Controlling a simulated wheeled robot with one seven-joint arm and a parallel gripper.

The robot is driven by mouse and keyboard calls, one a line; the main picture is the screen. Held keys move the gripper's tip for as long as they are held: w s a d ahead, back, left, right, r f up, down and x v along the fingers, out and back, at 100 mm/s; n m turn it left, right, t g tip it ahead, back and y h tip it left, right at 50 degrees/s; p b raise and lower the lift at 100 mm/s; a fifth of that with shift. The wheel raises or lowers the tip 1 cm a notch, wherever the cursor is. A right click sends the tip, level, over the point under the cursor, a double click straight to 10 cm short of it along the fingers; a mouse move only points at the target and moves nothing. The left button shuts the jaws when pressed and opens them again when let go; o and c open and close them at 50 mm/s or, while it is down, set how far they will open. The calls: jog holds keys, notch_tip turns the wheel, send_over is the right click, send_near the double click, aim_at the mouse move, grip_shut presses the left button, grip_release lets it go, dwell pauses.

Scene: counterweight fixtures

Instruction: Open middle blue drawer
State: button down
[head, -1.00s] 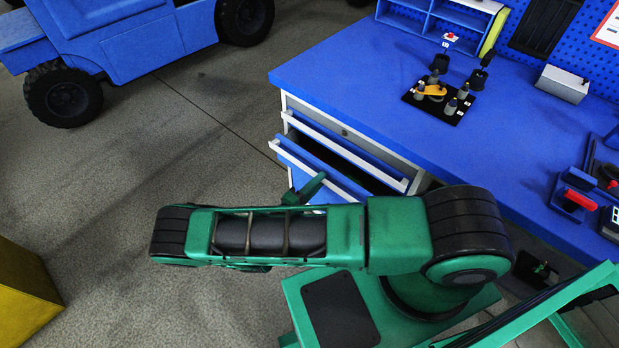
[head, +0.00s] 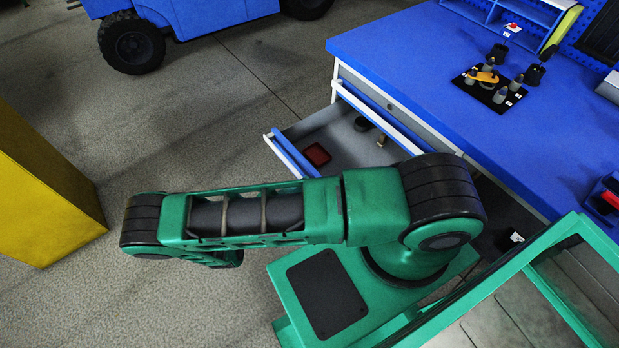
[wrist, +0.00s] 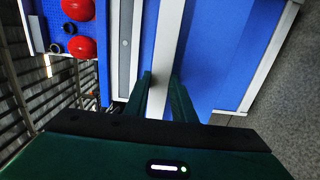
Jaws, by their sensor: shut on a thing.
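A blue drawer (head: 330,140) under the bench's top drawer is pulled well out. Its blue front with a pale handle edge stands away from the bench, and a red tray and small dark parts show inside. In the wrist view, my gripper (wrist: 161,80) has its two dark green fingers on either side of the pale handle strip (wrist: 168,38) of the drawer, shut on it. In the head view my green arm hides the gripper and the near end of the drawer.
The blue bench top (head: 400,50) carries a black fixture plate (head: 488,88) with grey posts. The top drawer (head: 385,115) looks closed. A yellow block (head: 45,190) stands at left and a blue vehicle (head: 205,15) at the back. Grey floor (head: 220,110) lies clear between them.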

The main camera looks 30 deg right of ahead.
jog(key=shift+s+a+f, duration=0.15)
jog(key=shift+a, duration=1.85)
jog(key=c, duration=1.5)
grip_release()
jog(key=shift+d, duration=0.1)
jog(key=shift+c, duration=0.2)
jog(key=shift+o, duration=0.3)
jog(key=s+a, duration=0.1)
jog(key=a, duration=0.9)
jog(key=shift+s+a, duration=0.35)
